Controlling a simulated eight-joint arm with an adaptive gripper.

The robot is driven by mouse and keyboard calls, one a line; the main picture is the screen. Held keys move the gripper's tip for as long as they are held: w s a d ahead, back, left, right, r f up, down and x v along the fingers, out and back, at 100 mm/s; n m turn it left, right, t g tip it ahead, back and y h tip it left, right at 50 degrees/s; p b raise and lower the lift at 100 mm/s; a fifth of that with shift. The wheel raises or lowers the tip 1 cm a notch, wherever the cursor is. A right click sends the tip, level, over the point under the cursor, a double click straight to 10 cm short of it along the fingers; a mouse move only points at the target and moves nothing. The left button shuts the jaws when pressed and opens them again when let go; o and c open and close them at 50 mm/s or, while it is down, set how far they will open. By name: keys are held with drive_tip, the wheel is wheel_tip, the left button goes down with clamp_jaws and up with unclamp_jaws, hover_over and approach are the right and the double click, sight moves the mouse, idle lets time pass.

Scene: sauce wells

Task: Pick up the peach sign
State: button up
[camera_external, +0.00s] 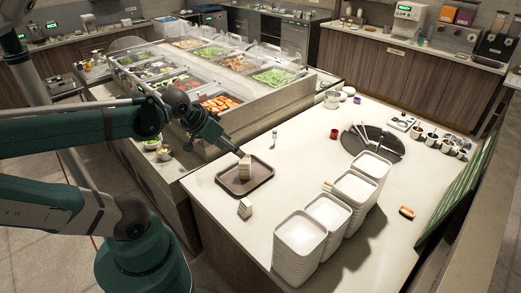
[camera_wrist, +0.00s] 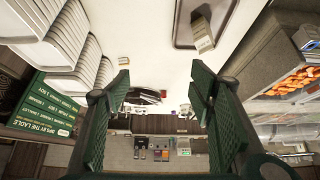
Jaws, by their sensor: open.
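A small pale beige sign (camera_external: 245,168) stands on a brown tray (camera_external: 232,190) near the counter's left edge. In the wrist view a sign with a pale face and small print (camera_wrist: 203,38) is at the tray's edge (camera_wrist: 182,38). A second small pale sign (camera_external: 245,209) stands on the bare counter in front of the tray. I cannot tell from colour which one is the peach sign. My gripper (camera_external: 238,153) is close above the tray, near the sign on it. In the wrist view my gripper (camera_wrist: 160,74) is open, with nothing between its fingers.
Stacks of white trays (camera_external: 302,236) stand at the front of the counter. A dark round plate (camera_external: 371,143) with utensils, a red cup (camera_external: 334,134) and several sauce wells (camera_external: 432,137) are farther back. The food bar (camera_external: 247,113) borders the left. Counter right of the brown tray is mostly clear.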

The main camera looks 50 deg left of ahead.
drive_tip(key=shift+w, duration=0.1)
drive_tip(key=n+g+b, duration=0.2)
drive_tip(key=g, duration=0.5)
hover_over(330, 185)
drive_tip(key=f, duration=2.7)
drive_tip(key=shift+s+a+f, duration=0.1)
drive_tip(key=shift+s+a, duration=0.1)
drive_tip(key=shift+a, duration=0.05)
drive_tip(key=shift+w+d+f, duration=0.15)
drive_tip(key=shift+d+f, duration=0.05)
drive_tip(key=shift+f, duration=0.35)
